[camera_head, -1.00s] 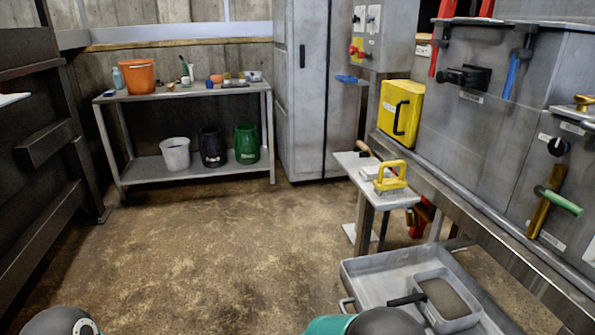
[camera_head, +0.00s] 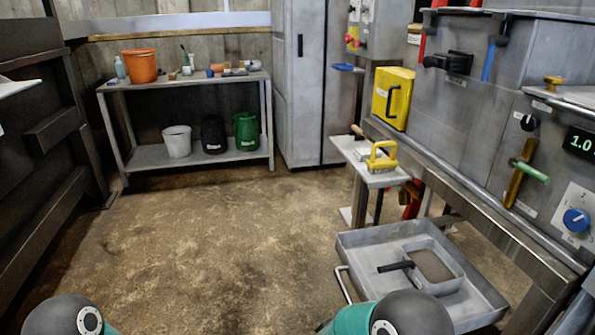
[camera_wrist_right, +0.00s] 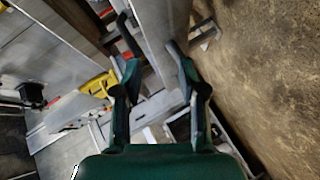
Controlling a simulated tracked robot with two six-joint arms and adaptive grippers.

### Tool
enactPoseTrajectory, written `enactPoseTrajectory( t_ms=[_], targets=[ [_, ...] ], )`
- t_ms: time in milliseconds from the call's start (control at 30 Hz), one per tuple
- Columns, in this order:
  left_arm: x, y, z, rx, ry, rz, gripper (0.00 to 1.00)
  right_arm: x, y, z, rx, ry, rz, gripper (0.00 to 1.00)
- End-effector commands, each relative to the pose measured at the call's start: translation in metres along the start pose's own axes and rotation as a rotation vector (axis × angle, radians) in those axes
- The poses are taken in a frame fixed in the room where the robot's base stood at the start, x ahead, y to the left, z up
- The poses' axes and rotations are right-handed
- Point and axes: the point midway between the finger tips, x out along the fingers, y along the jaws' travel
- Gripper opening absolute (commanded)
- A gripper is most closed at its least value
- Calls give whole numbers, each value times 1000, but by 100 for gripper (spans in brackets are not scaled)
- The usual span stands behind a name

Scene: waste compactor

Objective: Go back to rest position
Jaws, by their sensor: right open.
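My right gripper (camera_wrist_right: 147,45) shows in the right wrist view with its two dark fingers spread apart. Nothing is between the fingers; grey metal structure and floor lie beyond them. In the head view only rounded dark and teal parts of my two arms show at the bottom edge. Neither gripper is in the head view, and my left gripper is hidden from both views.
A grey tray (camera_head: 350,242) with a smaller pan sits low at right, near my right arm. A small side table (camera_head: 345,150) holds a yellow-handled brush (camera_head: 381,160). The compactor panel (camera_head: 450,110) lines the right. A shelf table (camera_head: 110,88) stands behind. The middle floor (camera_head: 220,235) is clear.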

Motion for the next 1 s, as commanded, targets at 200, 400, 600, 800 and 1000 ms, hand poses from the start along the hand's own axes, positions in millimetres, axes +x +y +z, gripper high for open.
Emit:
enactPoseTrajectory(
  t_ms=[200,400,600,800,1000],
  targets=[
    [0,0,0,0,0,0,40,20,-44,26,188,55,-242,41],
    [0,0,0,0,0,0,40,3,-110,88,450,-47,-663,41],
    [0,0,0,0,0,0,40,-60,-154,161,639,-338,-1027,41],
    [0,0,0,0,0,0,40,-125,-164,220,718,-652,-1226,41],
    [-38,14,0,0,1,0,40,-154,-128,219,731,-733,-1262,41]
  ],
)
